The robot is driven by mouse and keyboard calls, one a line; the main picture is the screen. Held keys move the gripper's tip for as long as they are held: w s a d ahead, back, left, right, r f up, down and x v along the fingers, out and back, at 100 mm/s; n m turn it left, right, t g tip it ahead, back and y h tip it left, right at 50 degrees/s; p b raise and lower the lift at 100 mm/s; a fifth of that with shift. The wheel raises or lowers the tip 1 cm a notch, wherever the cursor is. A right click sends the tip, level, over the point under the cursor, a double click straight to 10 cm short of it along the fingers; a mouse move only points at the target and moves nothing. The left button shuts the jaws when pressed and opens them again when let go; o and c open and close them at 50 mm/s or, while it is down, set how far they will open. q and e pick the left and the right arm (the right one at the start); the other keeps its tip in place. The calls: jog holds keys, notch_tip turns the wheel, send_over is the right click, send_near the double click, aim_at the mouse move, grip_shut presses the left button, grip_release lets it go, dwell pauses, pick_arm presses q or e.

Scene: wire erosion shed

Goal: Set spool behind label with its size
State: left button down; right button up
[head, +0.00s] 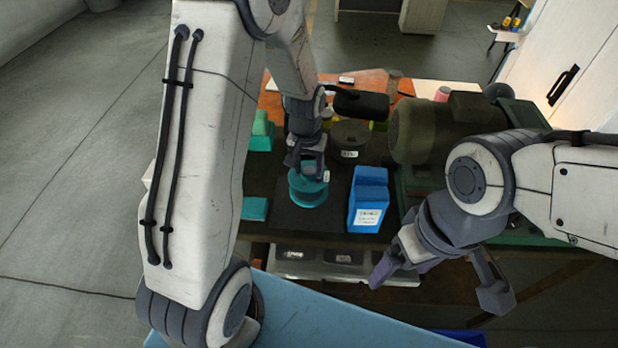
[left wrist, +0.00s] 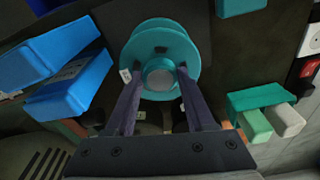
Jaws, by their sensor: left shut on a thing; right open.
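A teal spool (head: 308,190) is below my left gripper (head: 308,168) in the head view, over the dark mat. In the left wrist view the spool (left wrist: 160,40) faces the camera, and my left gripper's fingers (left wrist: 160,92) are shut on its hub. A small white tag shows at its rim. I cannot tell whether the spool touches the mat. My right gripper (head: 438,285) is open and empty at the front right. Dark label-like plates (head: 295,254) with pale markings sit on a light strip at the front; their text is unreadable.
A blue box (head: 368,200) with a white label stands right of the spool. A dark spool (head: 350,141) with a white tag is behind. Teal blocks (head: 255,208) lie left. A large green motor-like machine (head: 425,130) blocks the right side.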

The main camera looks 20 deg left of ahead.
aim_at(309, 180)
pick_arm(q)
jog(key=shift+f+p, duration=0.65)
jog(key=shift+f, duration=1.65)
jog(key=shift+f, duration=0.15)
jog(key=shift+c, duration=1.3)
grip_release()
